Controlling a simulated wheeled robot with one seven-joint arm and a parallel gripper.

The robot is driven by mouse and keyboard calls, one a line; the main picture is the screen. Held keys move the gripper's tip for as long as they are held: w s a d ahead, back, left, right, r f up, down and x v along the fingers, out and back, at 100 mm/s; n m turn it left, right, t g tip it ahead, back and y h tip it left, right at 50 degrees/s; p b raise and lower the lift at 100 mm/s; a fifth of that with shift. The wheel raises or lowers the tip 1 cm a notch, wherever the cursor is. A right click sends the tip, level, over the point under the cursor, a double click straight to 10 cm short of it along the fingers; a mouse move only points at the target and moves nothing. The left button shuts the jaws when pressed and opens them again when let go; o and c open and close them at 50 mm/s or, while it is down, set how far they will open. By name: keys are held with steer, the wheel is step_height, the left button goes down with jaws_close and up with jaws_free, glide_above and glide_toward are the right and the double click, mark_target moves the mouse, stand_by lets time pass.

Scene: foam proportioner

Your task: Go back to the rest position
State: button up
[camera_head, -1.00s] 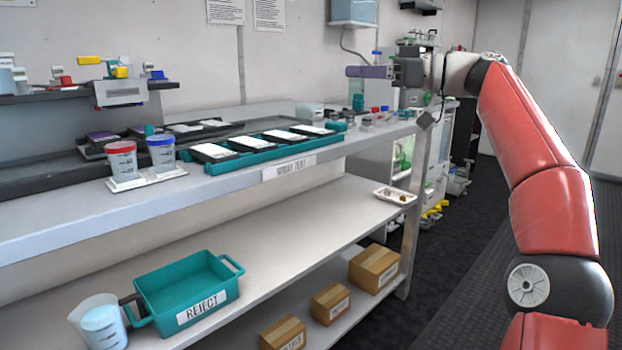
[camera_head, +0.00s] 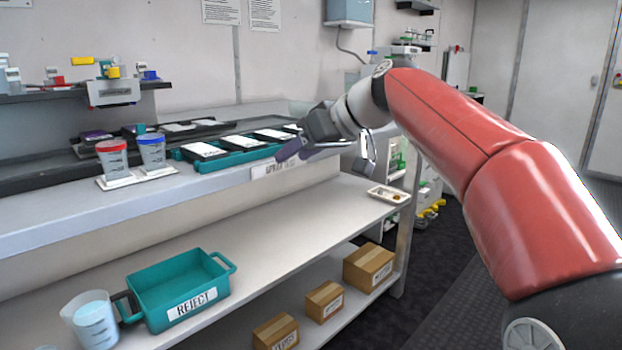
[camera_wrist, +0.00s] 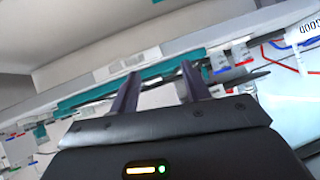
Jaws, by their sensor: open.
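My gripper (camera_head: 292,150) is in front of the upper bench's edge at the right end of the teal tray (camera_head: 238,157) with white-topped black blocks. Its purple-grey fingers point left and slightly down. In the wrist view my gripper (camera_wrist: 158,88) shows two separated fingers with nothing held between them. Beyond the fingers, the teal tray (camera_wrist: 88,97) shows along a tilted bench. My red arm reaches in from the right in the head view and hides part of the bench's right end.
Two sample cups, red-lidded (camera_head: 112,160) and blue-lidded (camera_head: 152,152), stand on a white plate. A teal REJECT bin (camera_head: 178,292) and a measuring jug (camera_head: 92,318) sit on the lower shelf (camera_head: 290,225). Cardboard boxes (camera_head: 368,267) stand below. The dark floor (camera_head: 430,270) is clear at right.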

steer(key=s+d+f+m+h, duration=0.4)
steer(key=s+d+f, duration=0.4)
steer(key=s+f, duration=0.5)
steer(key=s+d+f+m+h, duration=0.5)
steer(key=s+d+f, duration=0.4)
steer(key=s+f, duration=0.5)
steer(key=shift+s+d+f, duration=0.15)
steer(key=shift+s+d, duration=0.05)
steer(key=shift+s, duration=0.55)
